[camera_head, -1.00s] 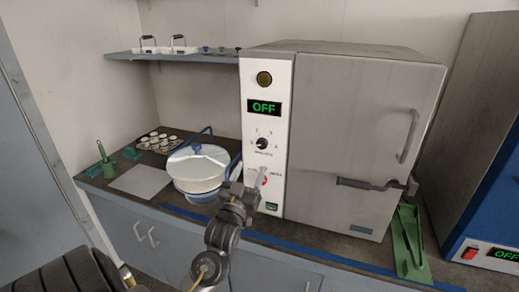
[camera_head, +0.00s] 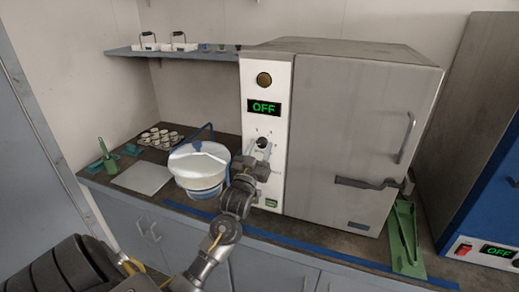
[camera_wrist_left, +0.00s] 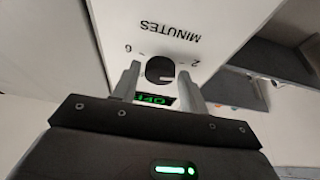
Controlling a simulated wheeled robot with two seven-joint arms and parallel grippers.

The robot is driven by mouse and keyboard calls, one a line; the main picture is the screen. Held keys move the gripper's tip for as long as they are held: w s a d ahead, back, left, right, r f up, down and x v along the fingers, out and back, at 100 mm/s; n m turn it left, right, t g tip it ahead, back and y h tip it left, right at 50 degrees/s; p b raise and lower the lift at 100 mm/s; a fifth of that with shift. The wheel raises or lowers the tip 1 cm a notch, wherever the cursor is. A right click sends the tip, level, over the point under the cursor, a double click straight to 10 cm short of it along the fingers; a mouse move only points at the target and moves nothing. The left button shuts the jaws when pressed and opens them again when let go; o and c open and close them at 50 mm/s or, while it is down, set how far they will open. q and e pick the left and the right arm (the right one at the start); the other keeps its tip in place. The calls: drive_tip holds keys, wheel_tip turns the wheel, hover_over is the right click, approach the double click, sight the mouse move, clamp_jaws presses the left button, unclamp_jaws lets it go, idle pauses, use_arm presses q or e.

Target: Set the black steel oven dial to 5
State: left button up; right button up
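The black oven dial (camera_head: 262,143) is a round knob on the white control panel of the grey steel oven (camera_head: 345,120). The green display (camera_head: 264,107) above it reads OFF. In the head view my left gripper (camera_head: 257,157) is at the panel, just in front of and below the dial. In the left wrist view the dial (camera_wrist_left: 159,71) shows between the two fingers, with gaps at its sides, so the gripper is open and straddles it. The panel appears upside down there, with MINUTES and a 2 readable. The dial's pointer is unclear. My right gripper is not in view.
A white lidded pot (camera_head: 198,165) stands left of the oven, close to my left forearm. The oven's door handle (camera_head: 406,137) and dark latch (camera_head: 366,183) are to the right. A green tray (camera_head: 405,240) leans at the right. The upper panel is clear.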

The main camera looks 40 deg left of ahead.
use_arm(q)
drive_tip(key=c, duration=0.7)
drive_tip(key=shift+o, duration=0.2)
